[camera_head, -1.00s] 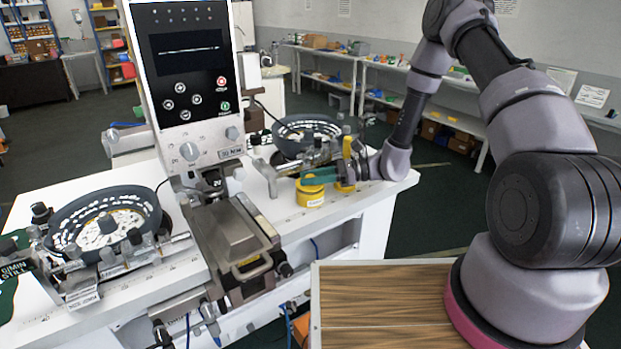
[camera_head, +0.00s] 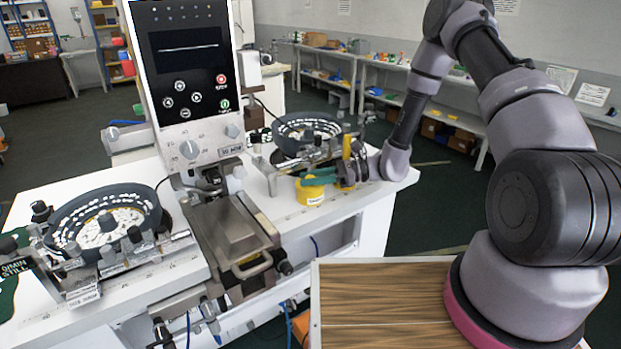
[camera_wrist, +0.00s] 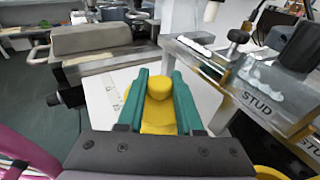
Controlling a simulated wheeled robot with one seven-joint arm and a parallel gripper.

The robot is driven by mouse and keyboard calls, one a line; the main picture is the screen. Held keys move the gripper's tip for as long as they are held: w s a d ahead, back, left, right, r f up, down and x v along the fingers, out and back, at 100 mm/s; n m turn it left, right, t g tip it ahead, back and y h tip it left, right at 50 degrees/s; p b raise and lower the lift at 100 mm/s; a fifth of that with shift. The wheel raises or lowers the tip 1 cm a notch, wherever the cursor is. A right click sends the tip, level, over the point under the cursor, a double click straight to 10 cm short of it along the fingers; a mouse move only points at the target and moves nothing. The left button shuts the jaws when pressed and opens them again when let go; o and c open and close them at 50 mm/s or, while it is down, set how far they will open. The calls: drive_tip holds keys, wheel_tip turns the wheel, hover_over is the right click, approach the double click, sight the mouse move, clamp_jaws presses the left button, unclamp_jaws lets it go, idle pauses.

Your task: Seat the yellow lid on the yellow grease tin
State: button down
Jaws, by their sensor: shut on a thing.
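The yellow grease tin (camera_head: 311,197) stands on the white bench near its front edge, with a small label on its side. My gripper (camera_head: 318,180) is right above it, with green fingers. In the wrist view the gripper (camera_wrist: 160,98) is shut on the yellow lid (camera_wrist: 159,88), whose rounded yellow part shows between the two fingers.
A dark feeder bowl (camera_head: 306,128) and metal fixtures stand just behind the gripper. A block marked STUD (camera_wrist: 262,100) is close at the right in the wrist view. A grey machine with a control panel (camera_head: 190,75) stands to the left.

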drive_tip(key=shift+f, duration=0.1)
drive_tip(key=shift+c, duration=2.4)
unclamp_jaws()
wheel_tip(320, 180, up, 10)
drive_tip(key=s+d+r+n+t+h, duration=0.4)
drive_tip(key=s+d+r+n+h, duration=0.2)
drive_tip(key=s+d+r, duration=0.3)
drive_tip(key=s+d+r+n+t+h, duration=0.4)
drive_tip(key=s+d+r+n+h, duration=0.3)
drive_tip(key=d+r, duration=0.8)
drive_tip(key=s+r+h, duration=0.1)
drive_tip(key=s+r, duration=0.2)
drive_tip(key=r, duration=0.1)
drive_tip(key=shift+s+d, duration=0.3)
drive_tip(key=shift+d, duration=0.1)
